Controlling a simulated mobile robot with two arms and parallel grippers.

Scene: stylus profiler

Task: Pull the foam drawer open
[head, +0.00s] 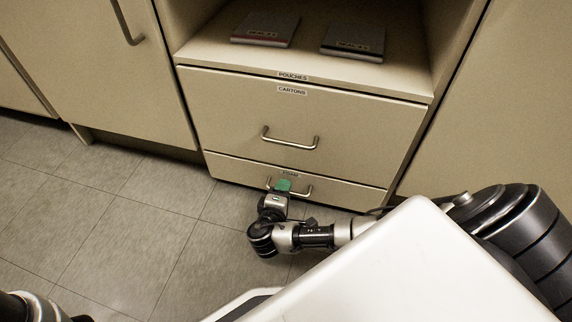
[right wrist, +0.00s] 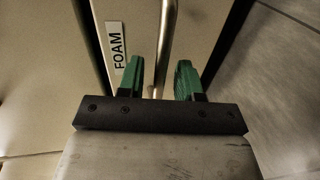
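The foam drawer (head: 235,172) is the low bottom drawer of the beige cabinet, and its front looks flush with the drawer above. Its label (right wrist: 117,45) reads FOAM in the right wrist view. Its metal bar handle (head: 305,190) is partly hidden by my right gripper (head: 283,186) in the head view. In the right wrist view the handle (right wrist: 168,30) runs between the two green fingertips of my right gripper (right wrist: 160,78). The fingers are apart, with gaps beside the bar. My left gripper is not in view.
The cartons drawer (head: 300,115) with its own handle (head: 290,141) is directly above, shut. An open shelf labelled POUCHES holds two flat packs (head: 265,29) (head: 353,40). Grey tiled floor (head: 130,220) is clear in front and to the left.

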